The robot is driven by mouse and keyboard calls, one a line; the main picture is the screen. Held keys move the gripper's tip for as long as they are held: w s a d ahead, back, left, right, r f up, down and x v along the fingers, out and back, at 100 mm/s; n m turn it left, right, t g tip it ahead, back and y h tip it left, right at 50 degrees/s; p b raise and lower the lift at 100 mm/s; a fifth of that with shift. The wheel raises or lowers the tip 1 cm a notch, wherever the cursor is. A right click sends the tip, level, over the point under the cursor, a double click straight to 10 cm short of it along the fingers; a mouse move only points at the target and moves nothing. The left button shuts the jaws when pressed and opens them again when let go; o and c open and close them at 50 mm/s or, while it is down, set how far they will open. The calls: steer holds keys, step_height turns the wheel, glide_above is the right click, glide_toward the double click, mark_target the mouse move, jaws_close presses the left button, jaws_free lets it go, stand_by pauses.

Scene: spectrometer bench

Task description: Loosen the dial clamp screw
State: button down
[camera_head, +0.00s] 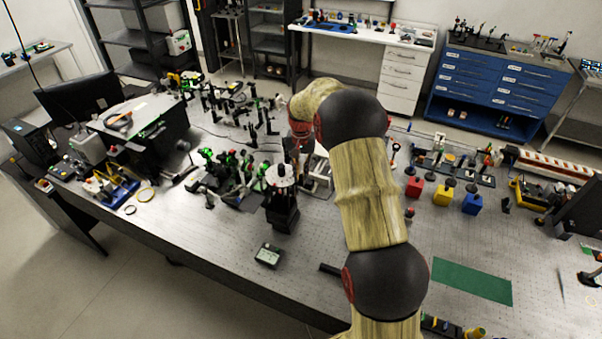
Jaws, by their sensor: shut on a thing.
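The spectrometer (283,211) is a black column with a pale round dial (281,174) on top, standing upright near the middle of the bench. My arm reaches over the bench from the lower right and bends down behind the dial. My gripper (301,162) points down at the dial's right rear edge, small and partly hidden by my own wrist. It is shut at the place of the dial clamp screw. The screw itself is hidden between the fingers and too small to make out.
Crowded optics mounts (235,165) stand left of and behind the spectrometer. A small display box (269,255) lies in front. Red (414,187), yellow (443,195) and blue (472,204) blocks stand right of my arm. A green mat (472,282) lies on clearer bench at front right.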

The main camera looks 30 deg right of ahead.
steer(key=shift+n, duration=0.3)
steer(key=n+b, duration=0.1)
steer(key=n, duration=0.1)
steer(key=shift+n, duration=0.3)
steer(key=n, duration=0.3)
steer(key=shift+n+b, duration=0.35)
steer(key=shift+n, duration=0.05)
steer(key=n+b, duration=0.1)
steer(key=n, duration=1.1)
steer(key=shift+n, duration=0.3)
steer(key=n, duration=0.6)
steer(key=shift+b, duration=0.35)
steer(key=c, duration=1.8)
jaws_free()
